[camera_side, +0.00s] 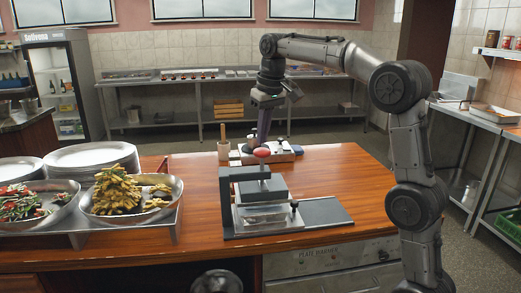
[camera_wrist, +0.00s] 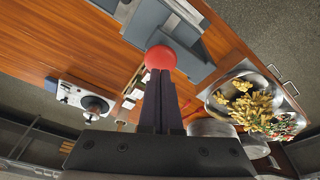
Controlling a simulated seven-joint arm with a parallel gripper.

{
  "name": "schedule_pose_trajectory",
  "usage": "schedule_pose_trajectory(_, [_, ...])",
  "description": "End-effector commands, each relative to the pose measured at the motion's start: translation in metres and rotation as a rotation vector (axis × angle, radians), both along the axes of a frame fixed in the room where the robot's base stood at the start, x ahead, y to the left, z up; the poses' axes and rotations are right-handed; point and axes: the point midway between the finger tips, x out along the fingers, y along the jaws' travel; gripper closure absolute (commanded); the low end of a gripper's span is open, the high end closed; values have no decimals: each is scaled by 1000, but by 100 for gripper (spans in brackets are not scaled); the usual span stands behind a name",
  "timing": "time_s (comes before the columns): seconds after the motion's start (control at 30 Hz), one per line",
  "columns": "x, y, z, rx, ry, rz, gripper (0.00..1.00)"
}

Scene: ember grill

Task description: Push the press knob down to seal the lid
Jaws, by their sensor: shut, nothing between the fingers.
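The press knob (camera_side: 262,153) is a red ball on top of the grey press (camera_side: 228,195), which stands on the wooden counter. Below it, a block sits over a clear, shallow container (camera_side: 268,214); I cannot tell the lid apart from it or whether it is sealed. My gripper (camera_side: 262,143) points down with its fingers together and empty, its tips at or just above the knob. In the wrist view the closed fingertips (camera_wrist: 159,72) overlap the edge of the red knob (camera_wrist: 160,57). Whether they touch it I cannot tell.
A metal tray of food pans (camera_side: 172,215) and stacked plates (camera_side: 92,156) stand left of the press. A white device (camera_side: 285,151) and a utensil crock (camera_side: 224,150) stand behind it. The counter's right side (camera_side: 345,180) is clear.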

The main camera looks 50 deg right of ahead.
Motion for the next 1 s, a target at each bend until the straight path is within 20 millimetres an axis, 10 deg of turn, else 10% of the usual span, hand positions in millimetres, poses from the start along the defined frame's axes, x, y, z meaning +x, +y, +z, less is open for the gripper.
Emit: schedule_pose_trajectory(1.0, [0, 0, -12, 0, 1, 0, 100])
